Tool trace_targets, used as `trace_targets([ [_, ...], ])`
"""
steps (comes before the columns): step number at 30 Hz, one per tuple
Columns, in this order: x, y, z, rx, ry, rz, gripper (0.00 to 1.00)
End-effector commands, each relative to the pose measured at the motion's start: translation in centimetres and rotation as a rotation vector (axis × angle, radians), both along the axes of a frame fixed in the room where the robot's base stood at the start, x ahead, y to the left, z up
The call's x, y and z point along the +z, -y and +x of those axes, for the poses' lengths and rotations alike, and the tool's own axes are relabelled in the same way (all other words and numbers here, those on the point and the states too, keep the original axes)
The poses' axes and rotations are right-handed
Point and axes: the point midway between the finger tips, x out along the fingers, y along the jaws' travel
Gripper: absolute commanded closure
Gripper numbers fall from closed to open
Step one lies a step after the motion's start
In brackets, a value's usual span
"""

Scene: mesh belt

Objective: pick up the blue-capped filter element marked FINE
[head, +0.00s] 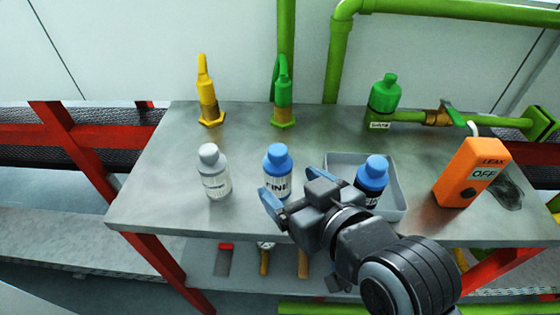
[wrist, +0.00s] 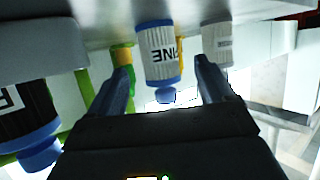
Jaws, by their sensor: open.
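The blue-capped filter element marked FINE (head: 277,184) stands upright on the grey bench, with a white body. It also shows in the wrist view (wrist: 157,52), upside down, framed between my two fingers. My gripper (head: 295,188) is open, with its blue-tipped fingers just to the front right of this element; I cannot tell whether they touch it. Another blue-capped element with a dark body (head: 371,184) stands in a shallow grey tray (head: 400,203), partly behind my gripper. A white-capped element (head: 214,178) stands to the left of the FINE one.
An orange box marked OFF (head: 472,172) stands at the bench's right. Yellow (head: 206,100) and green (head: 281,100) fittings and a green capped housing (head: 384,95) are along the back. The bench top (head: 150,200) is clear at the left.

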Motion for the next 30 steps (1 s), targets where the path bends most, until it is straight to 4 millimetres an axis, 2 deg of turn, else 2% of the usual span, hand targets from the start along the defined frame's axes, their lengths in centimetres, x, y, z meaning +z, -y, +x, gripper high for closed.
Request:
trace_targets([
  [18, -2.0, -3.4, 5.8, 0.000, 0.001, 0.000, 0.18],
  [26, -2.2, -3.5, 6.1, -0.001, 0.001, 0.000, 0.18],
  [30, -2.2, -3.5, 6.0, -0.001, 0.001, 0.000, 0.30],
])
